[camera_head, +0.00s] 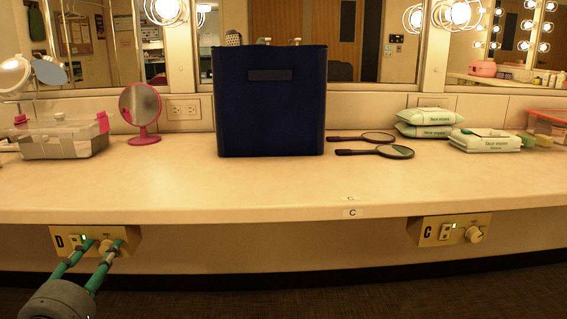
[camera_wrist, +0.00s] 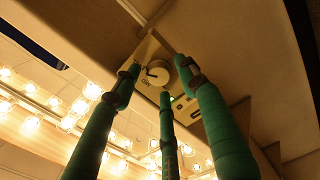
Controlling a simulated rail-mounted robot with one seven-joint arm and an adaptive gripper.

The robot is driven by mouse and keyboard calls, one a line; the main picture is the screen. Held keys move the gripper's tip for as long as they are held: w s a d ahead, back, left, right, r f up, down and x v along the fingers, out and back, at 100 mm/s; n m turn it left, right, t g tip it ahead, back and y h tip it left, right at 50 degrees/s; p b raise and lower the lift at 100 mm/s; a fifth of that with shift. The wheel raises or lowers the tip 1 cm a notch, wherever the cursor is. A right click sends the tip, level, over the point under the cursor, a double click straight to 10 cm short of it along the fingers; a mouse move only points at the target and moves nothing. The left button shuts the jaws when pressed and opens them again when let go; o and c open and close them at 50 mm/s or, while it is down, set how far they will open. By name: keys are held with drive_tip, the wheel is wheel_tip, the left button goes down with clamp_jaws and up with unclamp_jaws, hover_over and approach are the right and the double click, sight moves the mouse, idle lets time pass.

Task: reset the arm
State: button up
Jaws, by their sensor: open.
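My gripper (camera_head: 103,244) is at the lower left of the head view, in front of the control box marked D (camera_head: 60,241) under the counter's front edge. Its green fingers are open and point at the box. In the wrist view my gripper (camera_wrist: 158,78) shows three green fingers spread around the box's round knob (camera_wrist: 157,73). The knob (camera_head: 106,246) is partly hidden by the fingers in the head view. I cannot tell whether any finger touches it. A small green light shows on the box.
The counter (camera_head: 270,190) overhangs the boxes. Box C (camera_head: 452,230) is at the right. On the counter are a dark blue bin (camera_head: 270,115), hand mirrors (camera_head: 375,151), wipes packs (camera_head: 485,140), a pink mirror (camera_head: 140,108) and a clear case (camera_head: 60,138). The counter's front is clear.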

drive_tip(key=n+p, duration=0.2)
drive_tip(key=n, duration=0.1)
drive_tip(key=shift+r+p, duration=0.3)
drive_tip(key=shift+r, duration=0.05)
drive_tip(key=n+p, duration=0.3)
drive_tip(key=n, duration=0.2)
drive_tip(key=shift+f, duration=0.2)
drive_tip(key=n, duration=0.2)
drive_tip(key=n+p, duration=0.1)
drive_tip(key=n, duration=0.1)
drive_tip(key=shift+d+f, duration=0.1)
drive_tip(key=shift+f, duration=0.1)
drive_tip(key=shift+f+n, duration=0.1)
drive_tip(key=shift+n, duration=1.4)
